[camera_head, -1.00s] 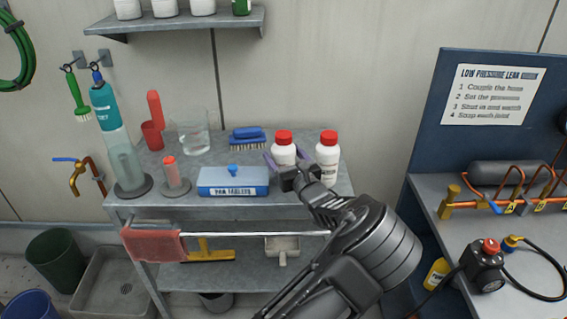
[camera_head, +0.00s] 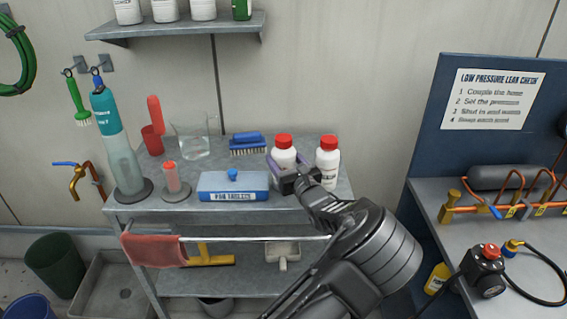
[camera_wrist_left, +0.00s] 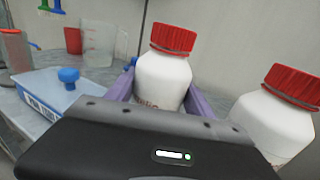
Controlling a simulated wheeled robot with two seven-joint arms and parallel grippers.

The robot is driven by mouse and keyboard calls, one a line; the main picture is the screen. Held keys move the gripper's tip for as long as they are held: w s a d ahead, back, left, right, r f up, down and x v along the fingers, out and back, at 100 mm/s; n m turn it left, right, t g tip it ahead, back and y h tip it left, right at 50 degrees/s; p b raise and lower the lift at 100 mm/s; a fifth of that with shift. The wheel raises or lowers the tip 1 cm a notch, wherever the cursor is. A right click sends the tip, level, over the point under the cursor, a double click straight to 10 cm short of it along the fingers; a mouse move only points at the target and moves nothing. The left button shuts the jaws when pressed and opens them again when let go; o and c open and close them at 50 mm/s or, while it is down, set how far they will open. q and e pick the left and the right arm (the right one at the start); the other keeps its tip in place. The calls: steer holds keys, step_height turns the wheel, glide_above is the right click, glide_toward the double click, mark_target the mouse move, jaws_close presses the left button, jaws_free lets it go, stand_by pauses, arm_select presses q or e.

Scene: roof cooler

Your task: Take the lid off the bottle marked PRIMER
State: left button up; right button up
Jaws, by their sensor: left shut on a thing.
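Two white bottles with ribbed red lids stand side by side on the trolley's top. My left gripper (camera_head: 283,168) is shut on the body of the left bottle (camera_head: 284,156), below its lid (camera_head: 284,140). In the left wrist view this bottle (camera_wrist_left: 162,78) is upright between the purple fingers, its red lid (camera_wrist_left: 173,38) on. The right bottle (camera_head: 327,166) stands close beside the gripper, also lidded; it shows in the wrist view too (camera_wrist_left: 272,122). The gripper hides most of the held bottle's label, and I cannot read PRIMER on either bottle. My right gripper is out of view.
On the trolley (camera_head: 150,205) are a blue-lidded box (camera_head: 233,187), a blue brush (camera_head: 247,142), a clear beaker (camera_head: 192,138) and a tall teal-topped cylinder (camera_head: 122,150). More bottles stand on the wall shelf (camera_head: 180,27). A bench with copper pipes (camera_head: 515,210) is at right.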

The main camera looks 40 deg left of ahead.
mark_target(284, 137)
arm_select(q)
step_height(284, 137, up, 10)
steer(key=shift+f, duration=0.2)
stand_by(0.5)
steer(key=o, duration=1)
steer(key=shift+c, duration=0.2)
jaws_close()
steer(key=shift+f, duration=0.1)
